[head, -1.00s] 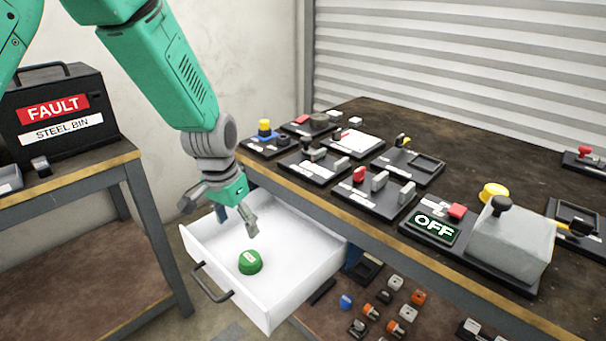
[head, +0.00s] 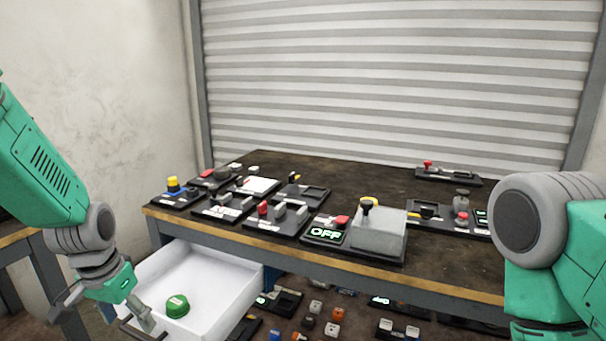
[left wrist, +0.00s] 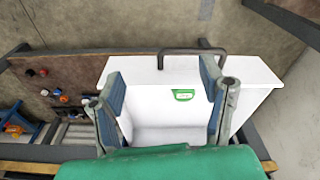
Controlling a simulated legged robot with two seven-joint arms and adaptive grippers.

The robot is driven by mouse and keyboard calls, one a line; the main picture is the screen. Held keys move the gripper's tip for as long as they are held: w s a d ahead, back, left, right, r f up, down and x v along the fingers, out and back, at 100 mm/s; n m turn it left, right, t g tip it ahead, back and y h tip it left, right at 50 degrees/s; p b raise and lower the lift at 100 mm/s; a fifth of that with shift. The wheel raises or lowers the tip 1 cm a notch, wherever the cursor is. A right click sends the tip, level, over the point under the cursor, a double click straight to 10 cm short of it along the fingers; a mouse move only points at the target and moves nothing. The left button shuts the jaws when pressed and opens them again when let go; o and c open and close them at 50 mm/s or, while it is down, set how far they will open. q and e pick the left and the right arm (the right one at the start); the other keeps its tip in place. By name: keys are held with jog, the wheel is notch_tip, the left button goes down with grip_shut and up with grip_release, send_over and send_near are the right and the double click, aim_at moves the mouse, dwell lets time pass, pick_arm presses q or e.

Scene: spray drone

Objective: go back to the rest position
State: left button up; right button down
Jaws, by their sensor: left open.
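My left gripper (head: 106,312) is open and empty at the lower left of the head view, near the front left of the open white drawer (head: 232,288). In the left wrist view its two fingers (left wrist: 169,108) stand apart above the drawer (left wrist: 255,75). A green round object with a pale label (head: 177,305) lies in the drawer. It also shows between the fingers in the left wrist view (left wrist: 183,95), apart from them. My right arm shows at the right edge of the head view; its gripper is out of view.
A dark workbench (head: 370,180) holds several small devices, a grey box (head: 378,240) and an OFF sign (head: 325,234). A shelf below it carries several small loose parts. The drawer's handle sticks out in front. A striped shutter (head: 390,80) stands behind the bench.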

pick_arm(q)
jog(key=s+d+f+p, duration=0.2)
jog(key=s+f+p, duration=0.1)
jog(key=s+f, duration=1.1)
jog(key=s+d+f+n+p, duration=0.1)
jog(key=s+d+f+p, duration=0.1)
jog(key=s, duration=1.2)
jog(key=shift+s+f+g, duration=0.2)
jog(key=shift+f+g, duration=0.15)
jog(key=shift+g, duration=0.05)
jog(key=shift+w, duration=0.1)
